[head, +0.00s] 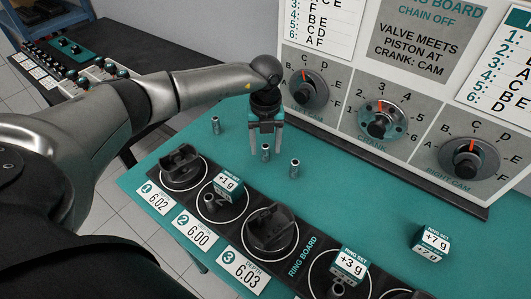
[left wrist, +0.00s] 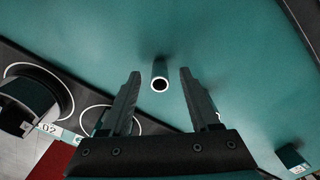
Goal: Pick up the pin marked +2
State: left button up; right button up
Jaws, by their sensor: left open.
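Three small grey metal pins stand upright on the teal mat: one at the left (head: 215,125), a middle one (head: 265,153) and one at the right (head: 294,168). No +2 mark can be read on any of them. My left gripper (head: 266,143) is open and points down over the middle pin. In the left wrist view one pin (left wrist: 160,76) with a pale ring-shaped top stands between the two spread fingers (left wrist: 160,74), with gaps on both sides. My right gripper is not in view.
The black ring board (head: 304,243) with pistons, depth labels and cubes marked +1 g (head: 228,187) and +3 g (head: 348,266) lies in front. Another cube (head: 430,243) sits at the right. A panel with three dials (head: 380,120) stands behind.

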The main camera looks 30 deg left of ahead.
pick_arm(q)
notch_tip(320, 180, down, 2)
grip_shut()
dwell(0.6)
